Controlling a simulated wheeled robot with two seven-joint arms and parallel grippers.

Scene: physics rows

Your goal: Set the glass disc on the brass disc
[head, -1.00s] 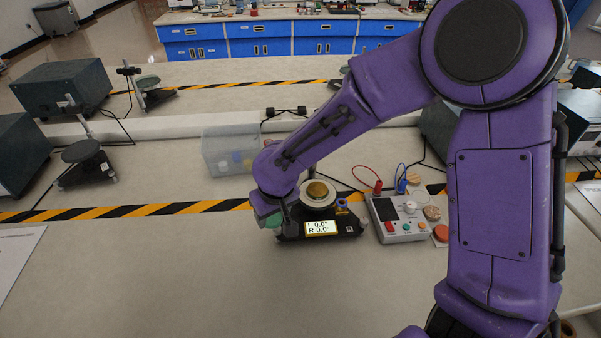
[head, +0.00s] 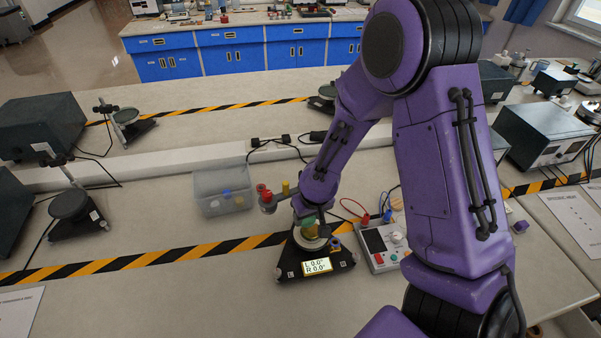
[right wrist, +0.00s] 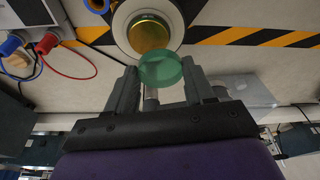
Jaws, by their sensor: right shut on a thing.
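The glass disc (right wrist: 160,70) is a green, see-through round piece. My right gripper (right wrist: 160,74) is shut on it, with a finger on each side. The brass disc (right wrist: 148,33) is gold and lies on a pale round plate of the black device with the display. In the right wrist view the glass disc overlaps the brass disc's near edge; I cannot tell whether they touch. In the head view the right gripper (head: 309,217) is over the plate, and the glass disc (head: 309,229) largely covers the brass disc there. My left gripper is not in view.
The black device's display (head: 317,266) reads L 0.0°, R 0.0°. A control box (head: 383,246) with leads stands close at its right. A clear bin (head: 222,190) and a grey piece with red and yellow parts (head: 268,205) are behind left.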

